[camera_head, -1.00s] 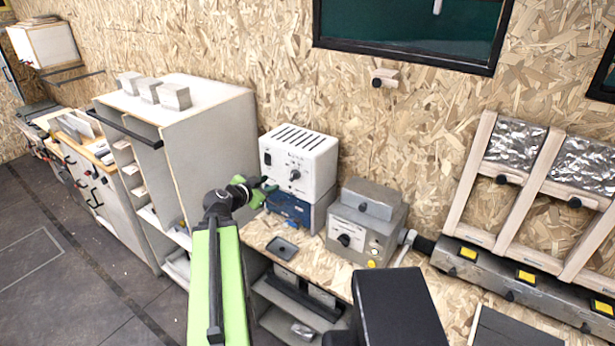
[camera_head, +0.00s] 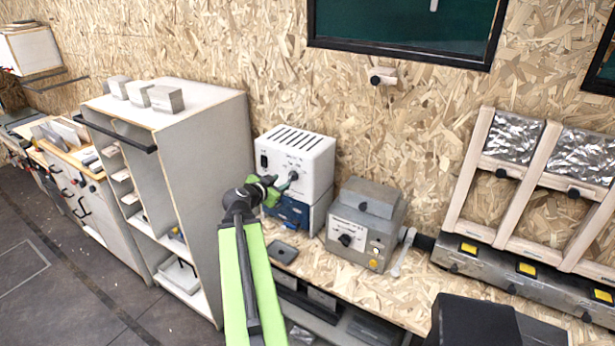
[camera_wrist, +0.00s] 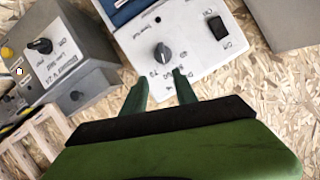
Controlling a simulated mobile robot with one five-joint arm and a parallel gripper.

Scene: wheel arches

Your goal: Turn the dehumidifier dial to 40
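The dehumidifier is a white box (camera_head: 312,166) with slots on top, standing on a blue unit at the back of the bench. It also shows upside down in the wrist view (camera_wrist: 190,42). Its dark dial (camera_wrist: 163,54) has a pointer ridge and printed marks around it, too small to read surely. My gripper (camera_head: 282,186) is in front of the box's face, close to the dial (camera_head: 294,176). In the wrist view the two green fingers (camera_wrist: 158,82) are apart and empty, with the dial just beyond their tips. I cannot see contact.
A grey box with its own black knob (camera_head: 345,240) stands right of the dehumidifier. A blue unit (camera_head: 290,211) lies under it. A tall white cabinet (camera_head: 200,170) stands at left. A small dark tray (camera_head: 283,252) lies on the bench (camera_head: 370,284).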

